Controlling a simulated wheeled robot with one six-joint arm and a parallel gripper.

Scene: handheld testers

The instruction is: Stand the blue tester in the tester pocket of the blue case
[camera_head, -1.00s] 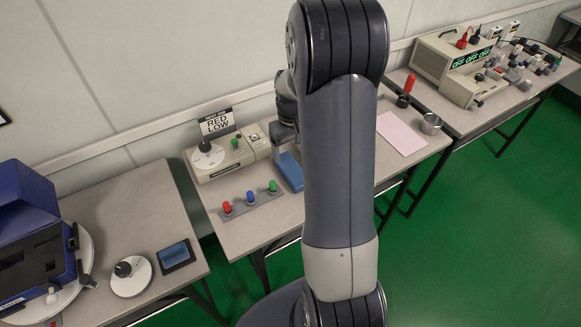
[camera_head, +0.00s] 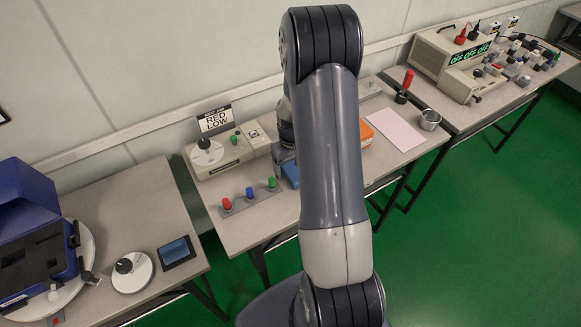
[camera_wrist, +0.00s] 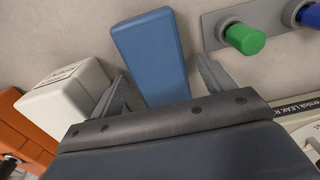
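The blue tester (camera_head: 291,173) lies on the middle table, partly hidden behind my arm. In the wrist view, the blue tester (camera_wrist: 150,55) lies between the two grey fingers of my gripper (camera_wrist: 162,67). The fingers are apart, with gaps visible on both sides of it. The open blue case (camera_head: 68,250) stands on a round white turntable on the left table. Its dark insert has recesses, but I cannot tell which is the tester pocket.
A white block (camera_wrist: 65,95) and an orange tester (camera_wrist: 22,130) lie left of the blue tester in the wrist view. A strip with red, blue and green knobs (camera_head: 250,197) is close by. A beige device (camera_head: 222,152) with a "RED LOW" sign (camera_head: 215,120) stands behind.

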